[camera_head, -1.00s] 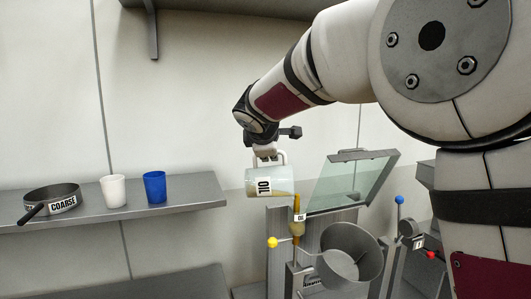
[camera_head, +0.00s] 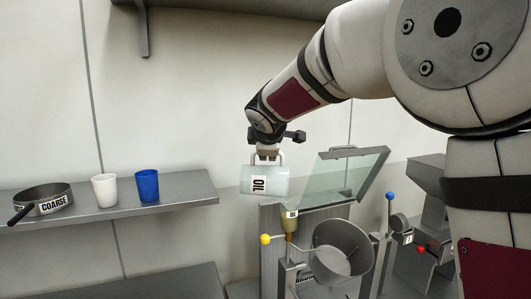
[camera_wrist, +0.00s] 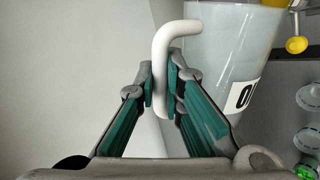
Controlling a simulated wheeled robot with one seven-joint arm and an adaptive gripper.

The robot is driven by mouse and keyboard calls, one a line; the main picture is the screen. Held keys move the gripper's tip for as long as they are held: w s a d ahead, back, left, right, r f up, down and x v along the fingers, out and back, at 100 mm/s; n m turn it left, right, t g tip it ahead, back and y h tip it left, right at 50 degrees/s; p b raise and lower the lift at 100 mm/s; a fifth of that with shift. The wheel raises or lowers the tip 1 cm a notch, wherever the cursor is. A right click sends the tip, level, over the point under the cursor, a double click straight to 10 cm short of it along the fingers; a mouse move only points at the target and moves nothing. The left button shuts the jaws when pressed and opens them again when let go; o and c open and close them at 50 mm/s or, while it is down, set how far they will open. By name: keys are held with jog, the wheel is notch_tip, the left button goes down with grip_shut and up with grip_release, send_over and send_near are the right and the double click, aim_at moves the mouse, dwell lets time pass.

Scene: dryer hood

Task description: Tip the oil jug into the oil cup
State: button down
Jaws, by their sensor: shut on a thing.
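The oil jug (camera_head: 265,183), pale and see-through with an OIL label turned on its side, lies tipped nearly horizontal in the head view, its handle up. My gripper (camera_head: 268,152) is shut on that handle. In the wrist view, my gripper's green-padded fingers (camera_wrist: 164,85) pinch the white handle, with the jug body (camera_wrist: 232,50) to the right. The oil cup (camera_head: 290,225), small and yellowish with a label at its rim, sits on the machine just below and right of the jug. A gap shows between them, and I see no stream.
A tilted glass hood (camera_head: 338,177) stands right of the jug. A grey drum (camera_head: 342,250) and a yellow-knobbed lever (camera_head: 265,239) are below. The left shelf (camera_head: 190,196) holds a COARSE pan (camera_head: 44,198), a white cup (camera_head: 104,190) and a blue cup (camera_head: 147,185).

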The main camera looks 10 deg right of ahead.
jog(key=shift+s+d+r+y, duration=0.1)
jog(key=shift+d+r+y, duration=0.05)
jog(key=shift+d+y, duration=0.2)
jog(key=shift+d+r+m, duration=0.1)
jog(key=shift+d+m, duration=0.2)
jog(key=shift+s+d+r+m+t+y, duration=0.2)
jog(key=shift+d+m+y, duration=0.2)
jog(key=shift+d, duration=0.4)
jog(key=shift+s+d+r+m+t+y, duration=0.1)
jog(key=shift+s+d+m+t+y, duration=0.15)
jog(key=shift+d+y, duration=0.4)
dwell(0.5)
jog(key=shift+w+d, duration=0.15)
dwell(0.8)
